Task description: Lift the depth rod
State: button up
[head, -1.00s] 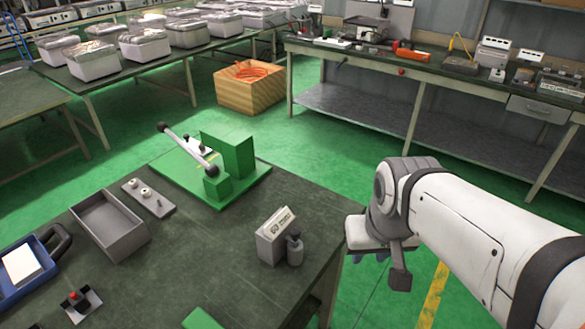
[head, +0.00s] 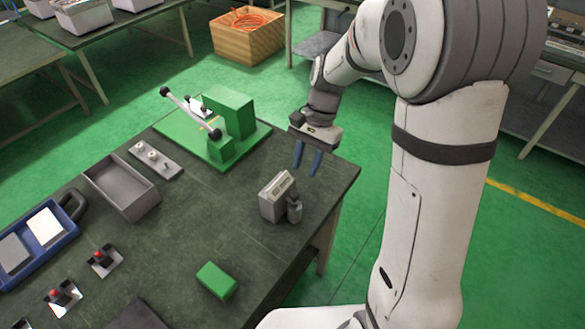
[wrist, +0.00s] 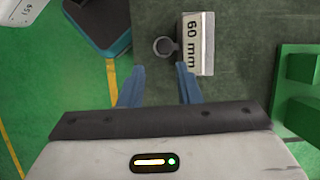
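A grey block (head: 273,197) with a small cylinder (head: 294,209) at its side stands on the dark table near its right edge. In the wrist view the block (wrist: 195,45) reads "60 mm", and the cylinder shows from above as a ring (wrist: 163,47). I cannot tell for certain which part is the depth rod. My gripper (head: 307,160) points down above the table near its right edge, behind and right of the block in the head view. Its blue fingers are apart and empty, and in the wrist view (wrist: 159,85) the ring lies ahead, between their lines.
A green fixture (head: 235,110) with a long lever (head: 190,110) stands at the table's back. A grey tray (head: 122,190), a plate with pegs (head: 155,158), a blue case (head: 30,262) and a green block (head: 216,280) lie on the table. Bare tabletop surrounds the grey block.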

aim_at(295, 193)
jog(key=x, duration=0.5)
jog(key=p+x, duration=0.1)
jog(key=x, duration=0.2)
jog(key=shift+w+a+f, duration=0.1)
jog(key=shift+w+a, duration=0.05)
jog(key=shift+a, duration=0.2)
grip_shut()
